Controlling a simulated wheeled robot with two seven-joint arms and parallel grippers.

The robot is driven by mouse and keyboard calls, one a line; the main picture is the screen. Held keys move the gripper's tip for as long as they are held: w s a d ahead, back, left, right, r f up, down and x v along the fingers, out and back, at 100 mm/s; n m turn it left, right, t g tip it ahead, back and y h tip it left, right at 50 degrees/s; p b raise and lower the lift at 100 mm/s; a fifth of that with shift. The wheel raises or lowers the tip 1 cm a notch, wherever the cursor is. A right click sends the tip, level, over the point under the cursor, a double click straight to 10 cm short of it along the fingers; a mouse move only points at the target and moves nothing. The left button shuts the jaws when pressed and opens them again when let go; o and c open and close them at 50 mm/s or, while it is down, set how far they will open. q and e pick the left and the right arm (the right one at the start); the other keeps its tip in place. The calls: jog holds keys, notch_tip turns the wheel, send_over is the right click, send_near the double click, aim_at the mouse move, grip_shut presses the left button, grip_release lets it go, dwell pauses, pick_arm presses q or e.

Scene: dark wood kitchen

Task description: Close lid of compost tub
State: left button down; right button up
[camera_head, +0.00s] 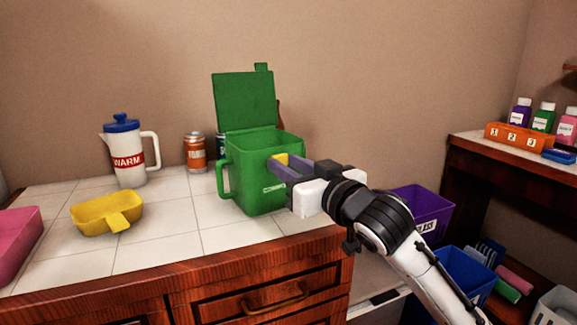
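The green compost tub (258,185) stands on the white tiled counter, with a handle on its left side and a small label on its front. Its green lid (245,101) stands up, open, at the back of the rim, with a small tab at the top. My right gripper (279,163) comes in from the right, its fingers pointing left at the tub's right front side near the rim. A yellow patch shows by the fingertips. I cannot tell whether the fingers touch the tub or how far apart they are. My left gripper is not in view.
A white jug with blue lid (128,152), an orange can (195,153), a yellow scoop (107,212) and a pink tray (17,245) are on the counter left of the tub. A purple bin (425,205) and blue bin (466,272) are lower right.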

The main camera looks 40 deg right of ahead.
grip_shut()
jog(key=shift+r+p, duration=0.15)
jog(key=shift+p, duration=0.65)
jog(key=o, duration=0.9)
grip_release()
jog(key=shift+w, duration=0.1)
jog(key=shift+c, duration=0.2)
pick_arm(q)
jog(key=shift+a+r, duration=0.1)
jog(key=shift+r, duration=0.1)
